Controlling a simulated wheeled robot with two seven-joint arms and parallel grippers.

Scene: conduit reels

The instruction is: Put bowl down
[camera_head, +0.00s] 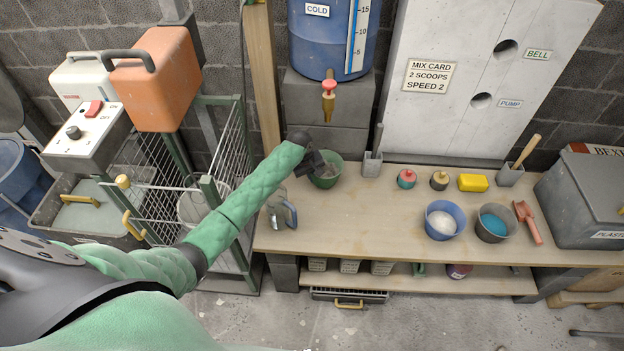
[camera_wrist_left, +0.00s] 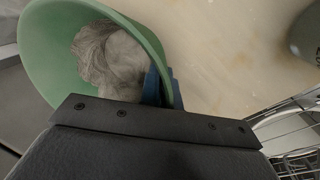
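The green bowl (camera_head: 328,178) is at the back left of the wooden workbench (camera_head: 330,222), below the tap of the blue water barrel. My left gripper (camera_head: 314,164) is at the bowl's left rim. In the left wrist view the bowl (camera_wrist_left: 42,48) is tilted in the picture and holds a grey lumpy mass (camera_wrist_left: 112,60). A blue fingertip (camera_wrist_left: 152,88) lies inside the bowl against its wall, so the gripper appears shut on the rim. I cannot tell whether the bowl's base touches the bench. My right gripper is not in view.
A grey holder (camera_head: 372,165) stands just right of the bowl. A metal jug (camera_head: 281,210) stands at the bench's left front. A blue bowl (camera_head: 443,220) and a grey bowl (camera_head: 494,223) are further right. The bench's middle front is clear.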

